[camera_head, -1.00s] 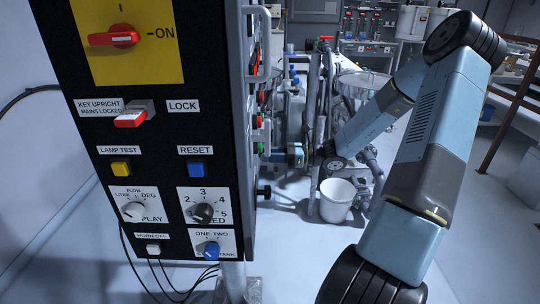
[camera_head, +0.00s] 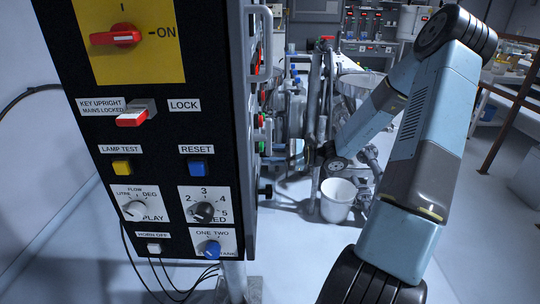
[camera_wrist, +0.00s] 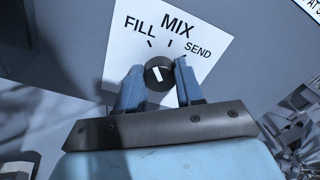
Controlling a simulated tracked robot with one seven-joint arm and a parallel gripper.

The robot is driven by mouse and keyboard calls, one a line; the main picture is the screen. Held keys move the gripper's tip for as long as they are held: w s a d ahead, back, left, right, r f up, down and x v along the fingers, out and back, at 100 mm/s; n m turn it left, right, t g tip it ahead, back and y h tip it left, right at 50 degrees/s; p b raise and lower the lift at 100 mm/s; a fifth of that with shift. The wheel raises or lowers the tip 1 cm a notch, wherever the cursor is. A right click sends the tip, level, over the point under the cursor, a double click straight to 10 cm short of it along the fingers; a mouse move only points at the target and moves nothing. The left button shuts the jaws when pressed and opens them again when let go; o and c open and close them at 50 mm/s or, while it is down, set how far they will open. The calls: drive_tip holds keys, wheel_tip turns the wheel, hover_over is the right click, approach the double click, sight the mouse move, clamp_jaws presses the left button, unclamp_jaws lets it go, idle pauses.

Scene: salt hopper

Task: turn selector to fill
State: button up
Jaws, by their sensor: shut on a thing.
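The selector (camera_wrist: 155,66) is a round black knob with a white pointer mark. It sits on a white label plate (camera_wrist: 213,30) lettered FILL, MIX and SEND, with tick marks at the words. The plate appears tilted in the wrist view. The white mark leans up and left, toward the FILL side; I cannot tell if it lines up exactly with the tick. My gripper (camera_wrist: 158,77) is shut on the knob, one blue finger on each side. In the head view the fingers and selector are hidden by the tall panel; only my arm shows beyond its right edge.
The tall black control panel (camera_head: 152,178) stands close at the left, with knobs, buttons and a red switch (camera_head: 115,37). A white bucket (camera_head: 337,200) stands on the floor beside pipework. Open floor lies at the right and front.

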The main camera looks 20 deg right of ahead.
drive_tip(key=shift+w+d+n, duration=0.1)
drive_tip(key=shift+d+n, duration=0.05)
drive_tip(key=shift+n, duration=0.25)
drive_tip(key=o, duration=1)
drive_tip(key=shift+o, duration=0.2)
drive_tip(key=v, duration=1.3)
drive_tip(key=shift+d, duration=0.3)
drive_tip(key=shift+f, duration=0.15)
